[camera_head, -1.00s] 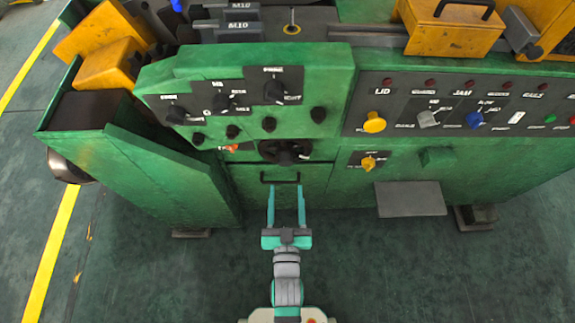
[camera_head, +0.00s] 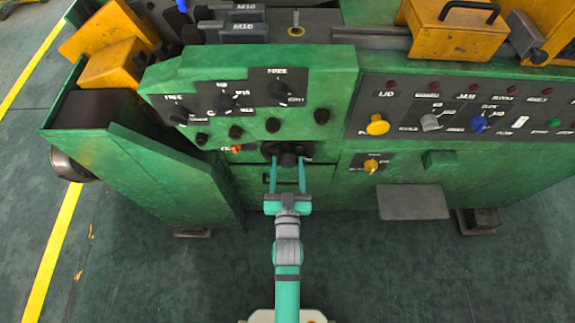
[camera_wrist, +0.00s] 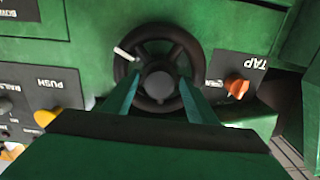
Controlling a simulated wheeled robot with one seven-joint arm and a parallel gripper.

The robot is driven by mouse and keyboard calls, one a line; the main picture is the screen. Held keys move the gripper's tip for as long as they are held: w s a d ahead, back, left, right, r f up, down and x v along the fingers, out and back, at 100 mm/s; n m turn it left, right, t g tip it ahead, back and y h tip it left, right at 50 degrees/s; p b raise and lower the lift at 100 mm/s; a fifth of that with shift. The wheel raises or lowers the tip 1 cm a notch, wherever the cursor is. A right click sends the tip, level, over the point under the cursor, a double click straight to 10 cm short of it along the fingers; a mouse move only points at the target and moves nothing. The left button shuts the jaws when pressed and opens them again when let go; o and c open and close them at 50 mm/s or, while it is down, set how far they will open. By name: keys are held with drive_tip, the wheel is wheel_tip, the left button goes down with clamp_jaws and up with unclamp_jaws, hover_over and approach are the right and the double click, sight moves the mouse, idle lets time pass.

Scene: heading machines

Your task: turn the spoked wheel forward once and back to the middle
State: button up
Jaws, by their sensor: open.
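The spoked wheel (camera_wrist: 184,54) is black with a round hub and a pale mark at its upper left rim in the wrist view. In the head view the wheel (camera_head: 287,148) sits on the green front panel, partly hidden behind my gripper. My gripper (camera_head: 288,162) is open, its two teal fingers spread and pointing at the wheel. In the wrist view the fingers (camera_wrist: 158,92) lie over the lower left and lower right of the wheel, one on each side of the hub. I cannot tell whether they touch it.
An orange knob (camera_wrist: 237,86) marked TAP and a yellow PUSH knob (camera_wrist: 45,117) flank the wheel in the wrist view. A grey plate (camera_head: 412,202) juts out at the right. The floor in front is clear.

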drive_tip(key=shift+d, duration=0.1)
clamp_jaws()
